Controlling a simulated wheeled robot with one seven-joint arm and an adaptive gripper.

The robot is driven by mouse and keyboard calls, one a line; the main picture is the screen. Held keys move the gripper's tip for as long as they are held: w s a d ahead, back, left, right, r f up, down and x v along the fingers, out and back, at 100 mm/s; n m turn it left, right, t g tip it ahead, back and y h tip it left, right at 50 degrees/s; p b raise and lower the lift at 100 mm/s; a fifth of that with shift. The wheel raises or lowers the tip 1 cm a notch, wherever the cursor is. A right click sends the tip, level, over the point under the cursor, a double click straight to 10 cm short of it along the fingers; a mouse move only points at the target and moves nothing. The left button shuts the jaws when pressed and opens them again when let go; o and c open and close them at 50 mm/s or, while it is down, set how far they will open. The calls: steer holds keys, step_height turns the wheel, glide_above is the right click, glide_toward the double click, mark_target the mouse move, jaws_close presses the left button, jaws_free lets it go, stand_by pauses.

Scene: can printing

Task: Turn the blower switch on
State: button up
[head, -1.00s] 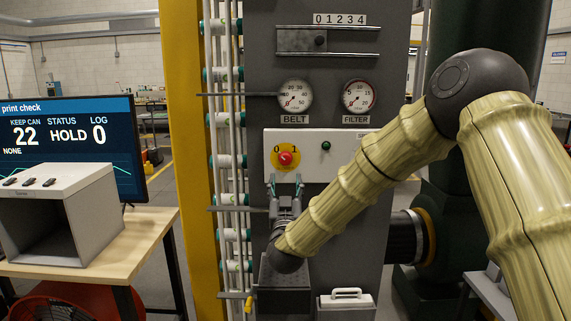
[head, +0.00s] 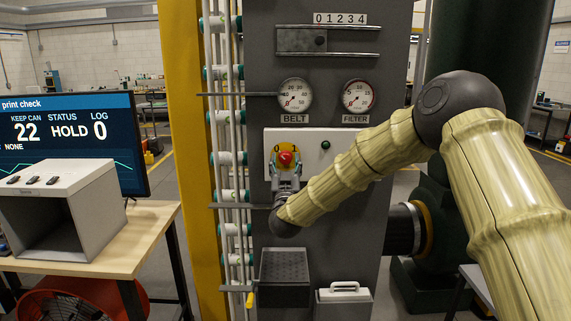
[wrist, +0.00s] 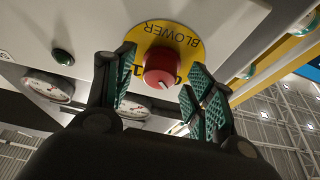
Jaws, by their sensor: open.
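The blower switch is a red round knob (head: 286,158) on a yellow plate on the white panel (head: 350,143). In the wrist view the red knob (wrist: 161,68) has a white pointer line, and the yellow plate (wrist: 190,42) reads BLOWER upside down. My gripper (head: 285,168) is at the knob in the head view and partly covers the plate. In the wrist view my gripper (wrist: 160,85) is open, its green-padded fingers on either side of the knob. I cannot tell whether either finger touches it. The "1" mark shows beside the left finger; the other mark is mostly hidden.
A green lamp (head: 326,145) sits right of the switch. BELT (head: 295,95) and FILTER (head: 359,96) gauges are above. White tubes (head: 229,160) run down the left side. A dark tray (head: 285,265) and a white-lidded box (head: 344,293) are below. The screen (head: 70,140) reads HOLD.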

steer(key=c, duration=1)
steer(key=shift+c, duration=0.2)
